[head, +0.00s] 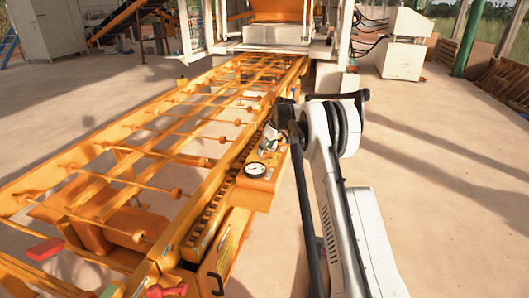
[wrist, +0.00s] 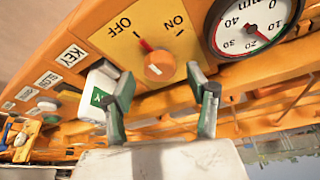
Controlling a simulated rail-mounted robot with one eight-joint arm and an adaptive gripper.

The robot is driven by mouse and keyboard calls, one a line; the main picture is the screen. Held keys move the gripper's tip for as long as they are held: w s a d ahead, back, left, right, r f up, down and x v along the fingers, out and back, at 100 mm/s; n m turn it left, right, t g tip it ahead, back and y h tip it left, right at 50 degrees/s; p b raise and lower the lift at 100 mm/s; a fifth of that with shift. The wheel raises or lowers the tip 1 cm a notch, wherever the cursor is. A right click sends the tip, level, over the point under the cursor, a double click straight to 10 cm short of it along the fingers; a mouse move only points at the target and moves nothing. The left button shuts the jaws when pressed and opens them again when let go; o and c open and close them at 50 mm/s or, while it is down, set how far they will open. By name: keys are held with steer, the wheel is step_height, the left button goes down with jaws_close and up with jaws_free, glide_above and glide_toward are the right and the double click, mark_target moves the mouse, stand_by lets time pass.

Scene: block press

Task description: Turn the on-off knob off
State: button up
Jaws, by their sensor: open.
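The on-off knob (wrist: 158,66) is round and orange-red on a yellow panel (wrist: 92,32) in the wrist view. Its red pointer tilts up and left, between the OFF label (wrist: 125,28) and the ON label (wrist: 175,23), closer to OFF. My gripper (wrist: 162,80) is open, with one green-padded finger on each side of the knob and a visible gap to it in the picture. Whether a finger touches the panel I cannot tell. In the head view my gripper (head: 281,128) is at the orange machine's near side; the knob cannot be made out there.
A white gauge (wrist: 252,27) is right of the knob, and also shows in the head view (head: 256,169). A white-and-green part (wrist: 98,98) sits beside the left finger. The orange frame (head: 190,115) extends left; open floor (head: 440,190) lies right.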

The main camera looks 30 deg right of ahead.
steer(key=v, duration=1)
